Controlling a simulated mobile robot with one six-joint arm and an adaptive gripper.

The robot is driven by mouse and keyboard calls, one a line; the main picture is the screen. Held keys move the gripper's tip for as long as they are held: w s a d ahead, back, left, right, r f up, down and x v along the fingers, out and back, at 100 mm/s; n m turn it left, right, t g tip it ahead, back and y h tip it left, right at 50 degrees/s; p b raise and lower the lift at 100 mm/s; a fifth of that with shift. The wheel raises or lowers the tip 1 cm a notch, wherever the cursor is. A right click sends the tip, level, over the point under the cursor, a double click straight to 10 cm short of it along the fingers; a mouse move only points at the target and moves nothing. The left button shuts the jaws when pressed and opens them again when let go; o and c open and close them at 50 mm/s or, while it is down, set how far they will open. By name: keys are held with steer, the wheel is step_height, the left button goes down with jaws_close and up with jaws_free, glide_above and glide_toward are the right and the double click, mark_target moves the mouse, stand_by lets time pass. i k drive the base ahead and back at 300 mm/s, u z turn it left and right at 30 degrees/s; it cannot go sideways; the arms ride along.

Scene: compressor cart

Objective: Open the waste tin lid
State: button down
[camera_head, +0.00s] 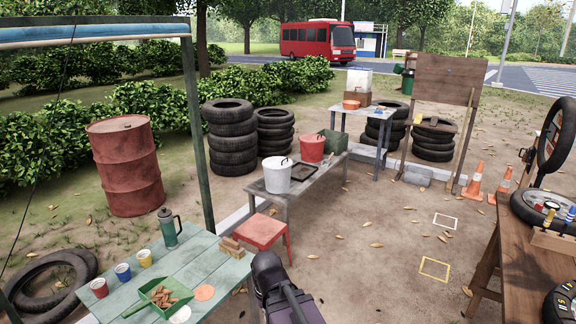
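No container is clearly marked as the waste tin. A white bucket (277,179) and a red bucket (312,149) stand upright on the low grey bench (330,166), each with a dark handle or bar at its top. A green box (334,143) sits behind them. A dark green canister (408,83) shows farther back, beside the board. I cannot tell which one has the lid. My gripper (280,290) is a dark shape at the bottom centre, in front of the red stool and apart from the buckets. Its fingers cannot be made out.
A green table (205,258) with cups, a flask and a scoop is at lower left. A red stool (260,231) stands between it and the bench. A wooden workbench (535,275) is at right. Tyre stacks (232,140) stand behind. The ground at centre right is mostly clear.

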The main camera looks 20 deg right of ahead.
mark_target(272, 163)
steer(key=z, duration=0.5)
steer(key=i, duration=0.7)
steer(key=z, duration=0.95)
steer(key=i, duration=2.2)
steer(key=u, duration=0.95)
steer(key=i, duration=0.75)
steer(key=u, duration=0.5)
